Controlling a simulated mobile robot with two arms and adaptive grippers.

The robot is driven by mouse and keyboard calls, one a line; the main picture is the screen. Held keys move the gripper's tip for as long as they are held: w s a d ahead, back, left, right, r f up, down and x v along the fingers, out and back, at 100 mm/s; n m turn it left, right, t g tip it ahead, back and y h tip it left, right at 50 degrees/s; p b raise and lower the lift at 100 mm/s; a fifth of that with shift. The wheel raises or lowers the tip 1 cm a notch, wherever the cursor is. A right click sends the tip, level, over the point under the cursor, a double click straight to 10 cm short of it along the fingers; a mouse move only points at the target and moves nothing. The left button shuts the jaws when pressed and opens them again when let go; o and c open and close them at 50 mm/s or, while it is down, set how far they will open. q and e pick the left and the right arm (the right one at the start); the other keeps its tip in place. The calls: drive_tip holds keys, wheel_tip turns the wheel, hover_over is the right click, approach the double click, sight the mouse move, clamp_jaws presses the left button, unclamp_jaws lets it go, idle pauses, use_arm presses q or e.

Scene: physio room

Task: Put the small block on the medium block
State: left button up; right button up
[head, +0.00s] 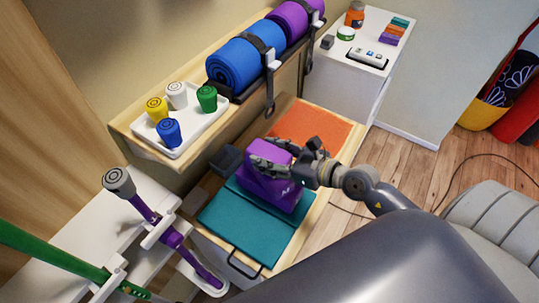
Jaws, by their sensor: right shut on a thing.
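A purple block (276,192) is over the teal padded surface (256,222) on the low wooden unit. I take it as the small block, but no label tells its size. My right gripper (263,158) comes in from the right and is shut on the upper part of the purple block. Its fingers and wrist hide part of the block. I cannot tell whether the block's underside touches the teal surface. No other block clearly shows as the medium one; the teal piece or the orange piece (311,126) behind could be it. My left gripper is not in view.
A shelf behind holds a white tray (198,132) with several coloured cups and rolled blue (236,65) and purple mats. A dark grey object (229,158) is left of the purple block. A white side cabinet (352,77) stands at the back right. A crutch (160,222) is at left.

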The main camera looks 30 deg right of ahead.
drive_tip(key=shift+f, duration=0.45)
drive_tip(key=shift+f, duration=0.1)
drive_tip(key=o, duration=1.1)
drive_tip(key=shift+c, duration=0.2)
